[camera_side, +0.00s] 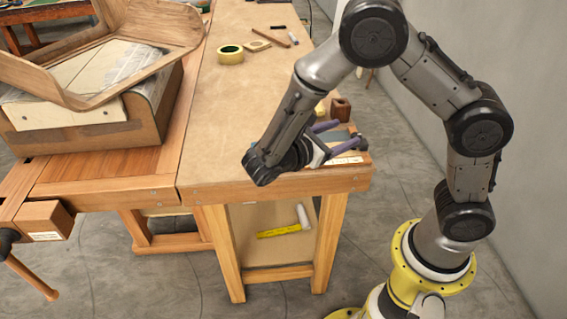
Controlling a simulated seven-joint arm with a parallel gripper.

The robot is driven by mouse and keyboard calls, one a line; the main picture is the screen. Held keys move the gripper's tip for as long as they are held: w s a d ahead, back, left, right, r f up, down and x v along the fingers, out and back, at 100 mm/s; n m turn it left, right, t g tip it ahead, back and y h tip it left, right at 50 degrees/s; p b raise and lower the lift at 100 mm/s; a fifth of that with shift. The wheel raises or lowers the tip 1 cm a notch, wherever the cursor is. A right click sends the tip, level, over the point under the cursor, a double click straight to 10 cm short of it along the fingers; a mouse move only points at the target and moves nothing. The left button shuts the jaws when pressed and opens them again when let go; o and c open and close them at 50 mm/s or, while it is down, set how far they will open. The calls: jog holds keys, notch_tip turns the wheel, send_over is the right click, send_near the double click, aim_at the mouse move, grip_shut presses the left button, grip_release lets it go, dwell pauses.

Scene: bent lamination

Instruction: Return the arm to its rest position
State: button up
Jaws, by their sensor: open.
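My gripper (347,133) is at the front right corner of the wooden workbench (240,110), at the end of my bent arm. Its two purple fingers point to the right and stand apart, with nothing held between them. The wrist hangs low near the bench's front edge and hides part of the bench top. Whether the gripper touches the bench cannot be told from this view.
A bent wooden lamination (95,98) lies over a form (165,95) on the left bench. A yellow tape roll (231,54) and small tools sit farther back. A brown block (340,108) stands near the gripper. A grey wall (500,60) is at right.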

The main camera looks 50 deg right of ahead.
jog(key=s+d+r+m+t+y, duration=0.1)
jog(key=s+d+r+m+y, duration=0.1)
jog(key=s+r+m+y, duration=0.65)
jog(key=s+a+m+t+y, duration=0.3)
jog(key=a+m+t+y, duration=0.2)
jog(key=a+t+y, duration=0.2)
jog(key=shift+s+a, duration=0.2)
jog(key=shift+a, duration=0.3)
jog(key=shift+f, duration=0.1)
